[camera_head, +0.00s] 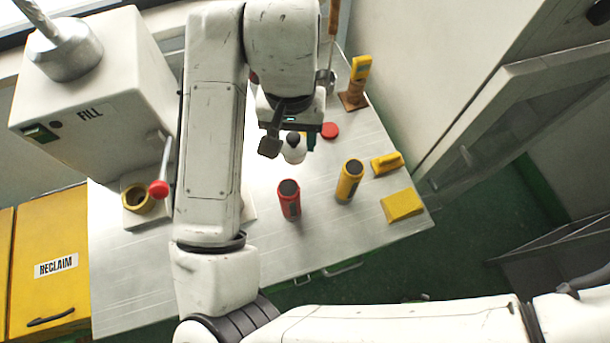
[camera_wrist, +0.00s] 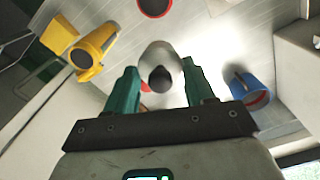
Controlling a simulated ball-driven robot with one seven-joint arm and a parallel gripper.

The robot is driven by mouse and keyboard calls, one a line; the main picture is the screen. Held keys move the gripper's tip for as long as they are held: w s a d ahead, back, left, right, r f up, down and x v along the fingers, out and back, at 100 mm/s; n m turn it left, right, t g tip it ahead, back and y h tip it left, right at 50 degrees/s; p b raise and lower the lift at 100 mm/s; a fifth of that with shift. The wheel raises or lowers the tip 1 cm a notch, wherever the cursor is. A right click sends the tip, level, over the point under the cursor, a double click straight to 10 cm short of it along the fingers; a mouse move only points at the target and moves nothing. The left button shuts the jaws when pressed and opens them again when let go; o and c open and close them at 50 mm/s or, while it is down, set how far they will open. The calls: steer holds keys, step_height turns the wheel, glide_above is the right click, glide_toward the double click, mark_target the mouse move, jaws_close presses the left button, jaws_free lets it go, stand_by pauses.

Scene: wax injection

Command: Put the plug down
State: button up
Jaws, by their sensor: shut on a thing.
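The plug, a pale grey-white rounded piece with a black knob, shows between my fingers in the wrist view (camera_wrist: 160,55). In the head view the plug (camera_head: 294,153) hangs below my wrist, over the metal table. My gripper (camera_wrist: 161,74) has green fingers, one on each side of the plug, and is shut on it. In the head view my gripper (camera_head: 300,137) is mostly hidden by my arm. I cannot tell how far the plug is above the tabletop.
On the metal table (camera_head: 300,245) stand a red cylinder (camera_head: 289,205) and a yellow cylinder (camera_head: 347,185). A red disc (camera_head: 330,130), yellow blocks (camera_head: 402,206) and a yellow-topped stand (camera_head: 360,70) are to the right. A blue cup (camera_wrist: 250,90) shows in the wrist view. The FILL machine (camera_head: 100,90) stands left.

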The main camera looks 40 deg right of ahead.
mark_target(293, 146)
step_height(293, 146, down, 6)
steer(key=b, duration=0.4)
steer(key=shift+w, duration=0.1)
step_height(293, 146, down, 10)
steer(key=shift+r, duration=0.1)
stand_by(0.3)
steer(key=shift+f+b, duration=0.2)
steer(key=shift+b, duration=0.1)
steer(key=o, duration=1.1)
steer(key=shift+r, duration=0.1)
steer(key=shift+c, duration=0.2)
step_height(293, 146, up, 12)
steer(key=shift+r+p, duration=0.15)
steer(key=shift+p, duration=0.2)
